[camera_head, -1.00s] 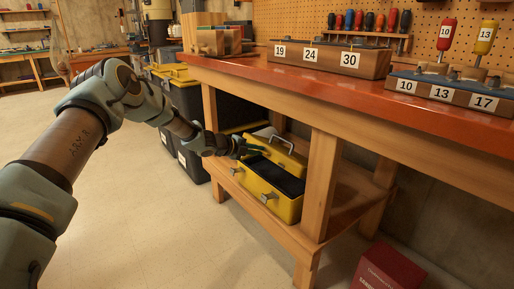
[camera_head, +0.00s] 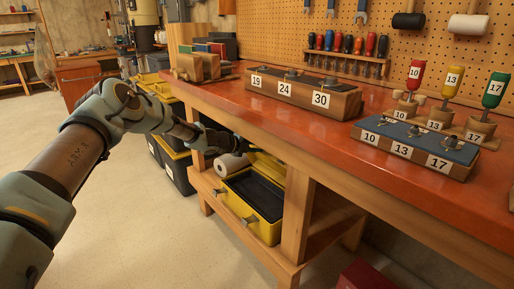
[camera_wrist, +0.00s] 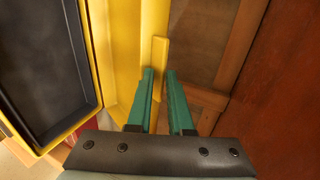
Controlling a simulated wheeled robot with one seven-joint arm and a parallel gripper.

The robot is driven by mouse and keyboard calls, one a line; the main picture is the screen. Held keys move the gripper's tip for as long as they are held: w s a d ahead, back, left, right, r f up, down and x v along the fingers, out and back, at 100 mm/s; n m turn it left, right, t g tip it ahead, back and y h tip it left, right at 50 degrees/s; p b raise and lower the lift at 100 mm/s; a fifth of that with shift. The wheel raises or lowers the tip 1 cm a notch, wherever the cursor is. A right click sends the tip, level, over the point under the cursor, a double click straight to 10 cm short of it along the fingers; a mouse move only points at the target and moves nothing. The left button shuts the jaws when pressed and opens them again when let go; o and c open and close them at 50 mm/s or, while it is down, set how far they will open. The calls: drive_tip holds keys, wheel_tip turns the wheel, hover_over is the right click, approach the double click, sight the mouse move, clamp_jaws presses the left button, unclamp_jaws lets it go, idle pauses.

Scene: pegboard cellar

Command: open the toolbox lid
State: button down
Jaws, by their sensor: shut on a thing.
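The yellow toolbox (camera_head: 262,228) sits on the shelf under the red bench, its black interior showing from above. Its lid (camera_head: 268,165) is raised at the back, partly hidden by the bench edge. Two latches show on the box's front. In the wrist view, the box's open black interior and yellow rim (camera_wrist: 90,60) are at the left, and the yellow lid (camera_wrist: 152,25) stands beside it. My gripper (camera_wrist: 160,74) has its green fingers shut on the lid's narrow yellow edge piece. In the head view the fingers are mostly hidden under the bench edge.
The red bench top (camera_head: 300,125) overhangs the shelf close above my wrist. A wooden bench leg (camera_head: 296,215) stands right of the toolbox. A pale roll (camera_head: 232,165) lies behind it. Black bins with yellow lids (camera_head: 175,165) stand at the left.

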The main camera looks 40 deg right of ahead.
drive_tip(key=shift+d+r, duration=0.25)
drive_tip(key=c, duration=1)
unclamp_jaws()
drive_tip(key=shift+f, duration=0.1)
drive_tip(key=shift+o, duration=0.2)
drive_tip(key=shift+a, duration=0.15)
drive_tip(key=a, duration=1.3)
drive_tip(key=shift+w+r+b, duration=0.3)
drive_tip(key=shift+b, duration=0.15)
